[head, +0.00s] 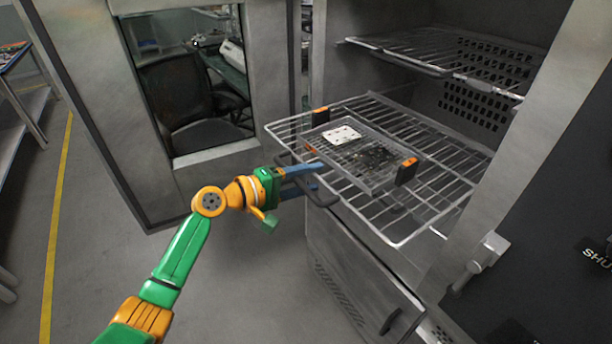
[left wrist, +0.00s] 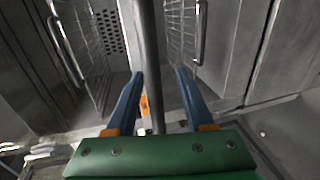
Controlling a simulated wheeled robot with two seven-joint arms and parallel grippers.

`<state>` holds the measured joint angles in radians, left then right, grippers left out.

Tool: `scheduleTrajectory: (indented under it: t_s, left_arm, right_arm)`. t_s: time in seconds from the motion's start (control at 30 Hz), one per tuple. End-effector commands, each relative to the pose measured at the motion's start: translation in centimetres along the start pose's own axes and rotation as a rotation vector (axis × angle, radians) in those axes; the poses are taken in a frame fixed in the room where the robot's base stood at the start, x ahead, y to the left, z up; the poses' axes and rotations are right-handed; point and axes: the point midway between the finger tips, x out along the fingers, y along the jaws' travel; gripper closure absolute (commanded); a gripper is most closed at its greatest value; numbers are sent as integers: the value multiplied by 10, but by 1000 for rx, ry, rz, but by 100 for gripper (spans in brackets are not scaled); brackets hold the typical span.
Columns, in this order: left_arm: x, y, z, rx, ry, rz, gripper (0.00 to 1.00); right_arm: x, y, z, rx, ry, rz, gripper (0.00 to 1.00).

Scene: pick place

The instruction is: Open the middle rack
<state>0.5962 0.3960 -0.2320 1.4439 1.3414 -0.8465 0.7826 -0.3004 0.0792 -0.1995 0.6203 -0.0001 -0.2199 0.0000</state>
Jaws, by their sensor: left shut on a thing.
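The middle rack (head: 458,163) is a wire shelf that sticks out of the open metal cabinet in the head view. A dark handle bar (head: 326,202) runs along its front edge. My left gripper (head: 318,178), with blue fingers, is at this handle and is shut on it. In the left wrist view the handle (left wrist: 150,40) passes as a grey bar between the two fingers (left wrist: 158,82). A clear flat tray (head: 372,178) with dark parts, a white plate and orange-black clips lies on the rack. My right gripper is not in view.
An upper wire rack (head: 430,55) sits inside the cabinet. The cabinet door (head: 85,60) with a window stands open at the left. A lower metal panel with a dark handle (head: 390,320) is below the rack. Grey floor (head: 230,270) in front is clear.

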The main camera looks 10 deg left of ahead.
Motion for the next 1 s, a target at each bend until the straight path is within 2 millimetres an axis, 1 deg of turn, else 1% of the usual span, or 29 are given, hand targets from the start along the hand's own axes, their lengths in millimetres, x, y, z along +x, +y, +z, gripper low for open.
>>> scheduleTrajectory:
  t_s: [0.57,0.67,0.8,0.9,1.0]
  left_arm:
    - [-2,4,-2,1,5,9,53]
    - [-15,2,-2,4,7,9,53]
    - [-46,-1,-2,5,7,6,53]
    - [-63,0,-2,3,7,7,53]
    - [-71,1,-1,1,4,7,53]
  right_arm:
    - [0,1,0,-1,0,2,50]
    - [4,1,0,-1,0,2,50]
    - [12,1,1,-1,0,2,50]
    - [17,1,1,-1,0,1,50]
    - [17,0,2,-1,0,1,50]
